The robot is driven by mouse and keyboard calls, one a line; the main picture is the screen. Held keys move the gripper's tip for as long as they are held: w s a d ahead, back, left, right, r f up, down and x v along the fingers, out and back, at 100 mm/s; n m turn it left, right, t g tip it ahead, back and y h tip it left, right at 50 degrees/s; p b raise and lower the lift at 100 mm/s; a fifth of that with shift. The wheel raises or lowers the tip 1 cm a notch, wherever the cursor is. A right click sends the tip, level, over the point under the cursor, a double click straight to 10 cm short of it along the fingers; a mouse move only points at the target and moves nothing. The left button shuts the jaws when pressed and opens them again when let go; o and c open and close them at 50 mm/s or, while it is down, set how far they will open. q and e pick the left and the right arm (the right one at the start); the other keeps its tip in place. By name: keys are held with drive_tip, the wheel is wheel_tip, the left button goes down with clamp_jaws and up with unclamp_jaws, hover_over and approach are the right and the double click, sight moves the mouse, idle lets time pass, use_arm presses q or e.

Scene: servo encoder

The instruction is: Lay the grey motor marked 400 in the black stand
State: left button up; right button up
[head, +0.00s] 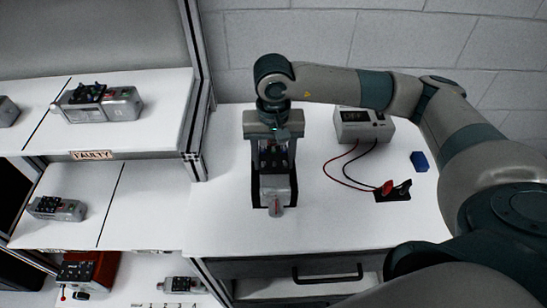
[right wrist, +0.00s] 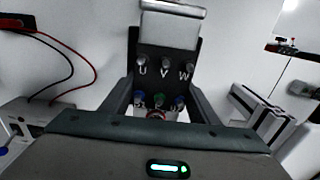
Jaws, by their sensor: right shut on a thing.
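My right gripper (head: 273,158) is shut on a grey motor (head: 275,186) with a black terminal block on top. The right wrist view shows this motor's grey end (right wrist: 170,27) and its terminal block lettered U, V, W (right wrist: 163,67) between the fingers. No 400 marking is readable on it. The black stand (head: 257,193) shows as dark edges beside and under the motor on the white table. The motor is lined up over the stand; I cannot tell whether it touches it. My left gripper is not in view.
A grey meter box (head: 362,126) with red and black leads stands at the back right. The leads run to clips on a black pad (head: 393,194). A blue block (head: 419,161) lies nearby. Shelves at left hold several other motors; one carries a FAULTY label (head: 92,155). The table's front is clear.

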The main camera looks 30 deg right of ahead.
drive_tip(key=shift+f, duration=0.15)
drive_tip(key=o, duration=1.6)
drive_tip(key=shift+f, duration=0.1)
drive_tip(key=shift+b, duration=0.3)
drive_tip(key=shift+r, duration=0.5)
drive_tip(key=shift+r+b, duration=2.45)
drive_tip(key=shift+r, duration=5.9)
drive_tip(key=shift+s+f, duration=0.1)
